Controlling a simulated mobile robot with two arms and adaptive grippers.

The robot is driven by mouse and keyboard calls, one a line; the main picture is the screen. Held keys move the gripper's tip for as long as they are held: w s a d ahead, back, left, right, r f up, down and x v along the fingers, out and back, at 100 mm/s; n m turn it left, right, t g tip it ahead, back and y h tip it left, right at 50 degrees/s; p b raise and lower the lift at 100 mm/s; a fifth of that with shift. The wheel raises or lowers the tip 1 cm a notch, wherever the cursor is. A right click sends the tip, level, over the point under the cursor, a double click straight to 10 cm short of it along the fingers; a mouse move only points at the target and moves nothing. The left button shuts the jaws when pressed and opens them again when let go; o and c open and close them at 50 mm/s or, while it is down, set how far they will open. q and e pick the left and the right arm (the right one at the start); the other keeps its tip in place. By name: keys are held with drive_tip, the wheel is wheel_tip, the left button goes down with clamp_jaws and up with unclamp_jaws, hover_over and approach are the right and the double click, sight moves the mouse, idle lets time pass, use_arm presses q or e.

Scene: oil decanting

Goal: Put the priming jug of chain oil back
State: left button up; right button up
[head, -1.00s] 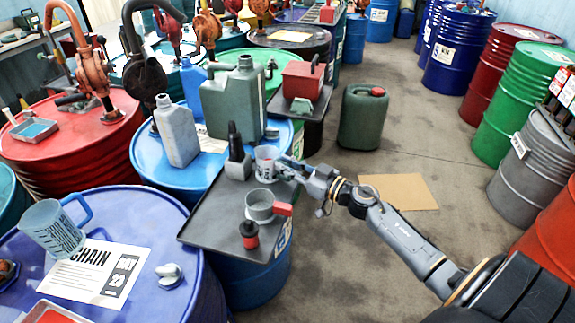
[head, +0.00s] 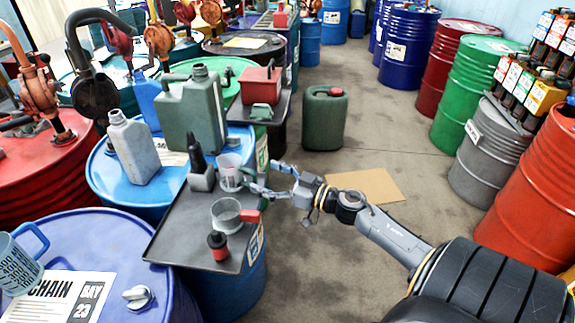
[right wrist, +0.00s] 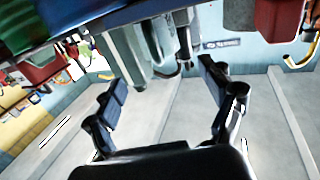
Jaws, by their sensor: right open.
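A small clear measuring jug (head: 229,172) stands upright on the dark tray (head: 185,232), beside a grey block holding a black bottle (head: 197,157). My right gripper (head: 252,180) is open and empty, just to the right of this jug, its fingers pointing at it. In the right wrist view, the spread fingers (right wrist: 165,85) have no object held between them. A larger blue-tinted jug with volume marks (head: 20,262) is partly cut off at the left edge, on the blue drum by the CHAIN sheet (head: 58,297). My left gripper is out of view.
A grey metal cup with a red handle (head: 230,215) and a small red-and-black bottle (head: 218,245) share the tray. A grey bottle (head: 133,148) and a green-grey can (head: 195,112) stand behind it. The floor to the right is clear around a cardboard sheet (head: 365,186).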

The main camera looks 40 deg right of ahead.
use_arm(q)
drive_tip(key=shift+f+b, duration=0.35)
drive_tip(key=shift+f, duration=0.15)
use_arm(e)
drive_tip(key=v, duration=0.6)
drive_tip(key=shift+s, duration=0.4)
drive_tip(key=s+d+f+m+g+h, duration=0.1)
drive_tip(key=s+d+f+m+h, duration=0.15)
drive_tip(key=f, duration=0.85)
drive_tip(key=s+d+f+m+g+h, duration=0.1)
drive_tip(key=s+f+g+h, duration=0.15)
drive_tip(key=f, duration=0.75)
drive_tip(key=s+d+f+m+g+h, duration=0.1)
drive_tip(key=s+f+m+h, duration=0.15)
drive_tip(key=f, duration=0.85)
drive_tip(key=s+a+f+n+g, duration=0.1)
drive_tip(key=s+a+f+g, duration=0.25)
drive_tip(key=s+f, duration=0.5)
drive_tip(key=s+a+f+n+g, duration=0.1)
drive_tip(key=s+a+f+g, duration=0.2)
drive_tip(key=s+a+f, duration=0.5)
drive_tip(key=s+a+f+n+g, duration=0.1)
drive_tip(key=s+a+f+g, duration=0.1)
drive_tip(key=s+a+f, duration=0.2)
drive_tip(key=s+a+f+n+g+y, duration=0.1)
drive_tip(key=s+a+f, duration=0.4)
drive_tip(key=s, duration=0.6)
drive_tip(key=shift+f+g, duration=0.3)
drive_tip(key=shift+g, duration=0.6)
